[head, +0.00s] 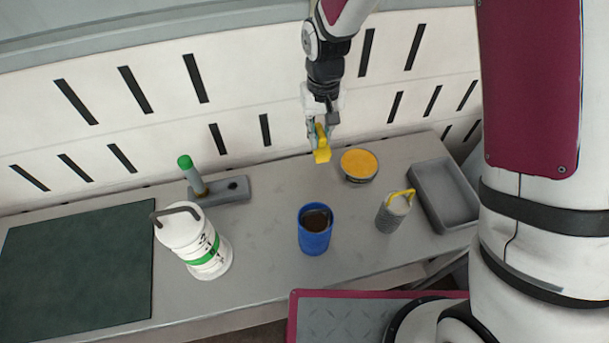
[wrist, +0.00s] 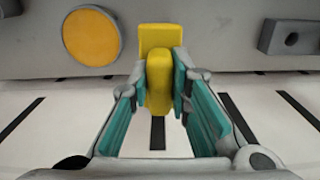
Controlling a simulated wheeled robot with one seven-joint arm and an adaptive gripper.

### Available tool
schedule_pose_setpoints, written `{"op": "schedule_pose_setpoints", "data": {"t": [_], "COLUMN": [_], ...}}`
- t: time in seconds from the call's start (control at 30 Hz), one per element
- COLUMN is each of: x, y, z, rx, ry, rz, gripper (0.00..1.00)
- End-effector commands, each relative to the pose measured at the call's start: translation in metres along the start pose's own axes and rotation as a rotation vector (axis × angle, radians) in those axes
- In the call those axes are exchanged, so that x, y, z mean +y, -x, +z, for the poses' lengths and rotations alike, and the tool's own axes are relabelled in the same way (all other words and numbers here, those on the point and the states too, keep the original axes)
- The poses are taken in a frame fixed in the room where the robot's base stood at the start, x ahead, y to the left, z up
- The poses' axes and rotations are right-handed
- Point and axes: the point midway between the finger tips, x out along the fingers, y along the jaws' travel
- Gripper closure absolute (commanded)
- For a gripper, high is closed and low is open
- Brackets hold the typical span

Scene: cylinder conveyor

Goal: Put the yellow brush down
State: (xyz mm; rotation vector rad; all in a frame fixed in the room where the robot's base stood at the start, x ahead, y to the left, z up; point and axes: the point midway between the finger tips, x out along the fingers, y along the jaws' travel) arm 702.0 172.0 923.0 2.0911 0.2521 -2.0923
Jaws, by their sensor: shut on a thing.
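The yellow brush (head: 322,153) is held in my gripper (head: 319,133), above the back edge of the grey table (head: 270,210). In the wrist view the yellow brush (wrist: 159,80) sits between the two teal-padded fingers of my gripper (wrist: 165,85), which are shut on it. Its wider yellow end points away from my gripper, downward in the head view. The brush appears raised off the table, but its exact height is hard to tell.
A round yellow-topped tin (head: 359,165) stands just right of the brush. A blue cup (head: 314,230), a grey cylinder with a yellow handle (head: 394,212), a grey tray (head: 445,194), a white canister (head: 195,243), a green-topped tool in a grey holder (head: 225,191) and a dark mat (head: 78,265) are on the table.

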Motion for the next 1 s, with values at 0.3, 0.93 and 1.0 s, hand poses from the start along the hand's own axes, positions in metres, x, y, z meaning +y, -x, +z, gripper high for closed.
{"op": "schedule_pose_setpoints", "data": {"t": [0.3,0.93,1.0], "x": [-0.029,-0.029,-0.029], "y": [-0.036,-0.106,-0.107], "z": [0.005,0.004,0.003], "rx": [-0.004,0.000,0.002], "ry": [0.039,0.038,0.038], "rz": [-0.001,-0.002,-0.003], "gripper": [1.00,1.00,1.00]}}
